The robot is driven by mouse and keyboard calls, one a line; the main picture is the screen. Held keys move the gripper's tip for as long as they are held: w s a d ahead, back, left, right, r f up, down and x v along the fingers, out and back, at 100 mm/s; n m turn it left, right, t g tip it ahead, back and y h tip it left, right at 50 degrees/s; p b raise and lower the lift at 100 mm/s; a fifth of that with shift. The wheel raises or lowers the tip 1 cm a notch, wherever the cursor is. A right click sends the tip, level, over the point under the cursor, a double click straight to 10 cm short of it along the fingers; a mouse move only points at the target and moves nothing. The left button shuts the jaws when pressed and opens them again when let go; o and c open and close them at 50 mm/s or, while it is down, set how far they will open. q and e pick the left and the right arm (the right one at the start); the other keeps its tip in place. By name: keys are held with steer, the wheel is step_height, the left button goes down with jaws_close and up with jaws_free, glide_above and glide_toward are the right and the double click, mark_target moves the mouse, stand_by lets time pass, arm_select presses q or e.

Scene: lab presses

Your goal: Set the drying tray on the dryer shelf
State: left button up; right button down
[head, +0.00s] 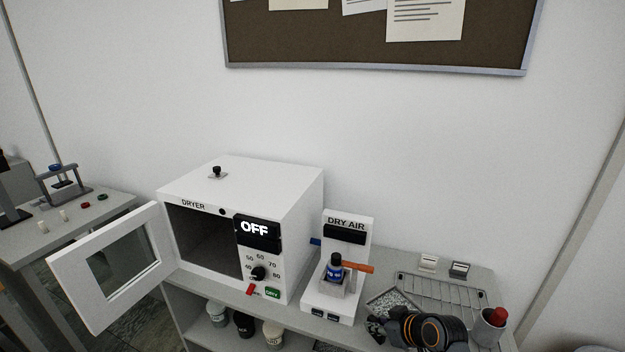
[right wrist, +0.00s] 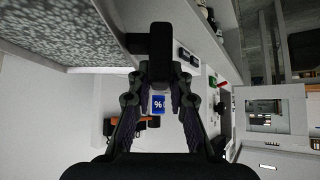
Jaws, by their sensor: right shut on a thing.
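The white dryer (head: 285,205) stands on the bench with its door (head: 70,275) swung open to the left. Its panel reads OFF. Its chamber (head: 205,240) is dark, and I cannot make out the shelf inside. The drying tray (head: 397,298), filled with speckled grains, is right of the dry air unit, partly hidden by my right arm. My right gripper (head: 376,328) is shut on its dark handle (right wrist: 160,45). The tray (right wrist: 55,30) fills the upper left of the right wrist view. I cannot tell whether it touches the bench. My left gripper is not in view.
A wire rack (head: 455,292) and a grey cup with a red-topped item (head: 488,325) are at the right. Jars (head: 244,325) stand on the shelf below. The dryer's doorway looks clear.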

steer(key=shift+r, duration=0.15)
steer(key=shift+p, duration=0.3)
step_height(320, 180, up, 10)
steer(key=p, duration=0.9)
steer(key=shift+s+p, duration=0.1)
steer(key=shift+p, duration=0.2)
steer(key=shift+f, duration=0.25)
